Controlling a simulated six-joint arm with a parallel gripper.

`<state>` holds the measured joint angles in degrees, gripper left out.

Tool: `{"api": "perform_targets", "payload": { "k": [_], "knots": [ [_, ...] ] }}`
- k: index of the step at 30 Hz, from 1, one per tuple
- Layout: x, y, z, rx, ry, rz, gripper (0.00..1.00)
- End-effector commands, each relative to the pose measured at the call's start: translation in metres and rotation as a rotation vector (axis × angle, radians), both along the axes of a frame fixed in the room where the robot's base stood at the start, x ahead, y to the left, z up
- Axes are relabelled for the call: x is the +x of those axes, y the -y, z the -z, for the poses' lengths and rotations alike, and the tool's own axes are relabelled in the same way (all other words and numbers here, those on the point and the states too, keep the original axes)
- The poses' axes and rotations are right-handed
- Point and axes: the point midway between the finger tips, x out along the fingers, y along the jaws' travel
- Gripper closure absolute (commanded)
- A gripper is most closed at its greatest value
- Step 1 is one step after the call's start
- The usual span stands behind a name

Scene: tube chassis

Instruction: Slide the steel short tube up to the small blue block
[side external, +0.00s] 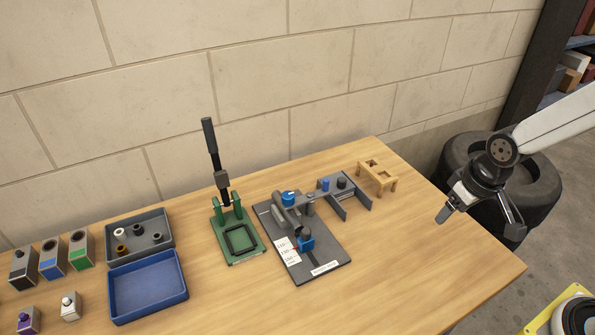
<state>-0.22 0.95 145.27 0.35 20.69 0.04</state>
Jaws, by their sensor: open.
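A dark grey board (324,255) lies on the table with a small blue block (306,245) on it, beside a white scale strip. A grey cylinder, which looks like the steel short tube (282,212), lies on the board behind the block, at its upper left. Another blue piece (288,195) sits at the top of the fixture. My gripper (480,226) is open and empty, off to the right beyond the board, near the table's right edge.
A green press (238,240) with an upright black lever stands left of the board. A grey bracket (355,192) and a wooden stand (378,176) are behind it to the right. Grey (165,222) and blue (115,289) trays lie further left. The front right of the table is clear.

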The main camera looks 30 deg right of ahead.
Motion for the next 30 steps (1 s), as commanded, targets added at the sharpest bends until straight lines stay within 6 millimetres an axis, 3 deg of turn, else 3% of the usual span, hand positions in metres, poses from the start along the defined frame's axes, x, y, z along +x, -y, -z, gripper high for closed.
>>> {"api": "perform_targets", "payload": {
  "k": [11, 17, 23, 30],
  "knots": [
    [-0.007, 0.002, 0.001, -0.004, 0.003, -0.002, 0.23],
    [0.002, 0.0, 0.0, 0.001, 0.0, 0.0, 0.23],
    [0.035, -0.008, -0.004, 0.017, -0.013, 0.007, 0.23],
    [0.096, -0.027, -0.008, 0.055, -0.04, 0.021, 0.23]
  ]
}}
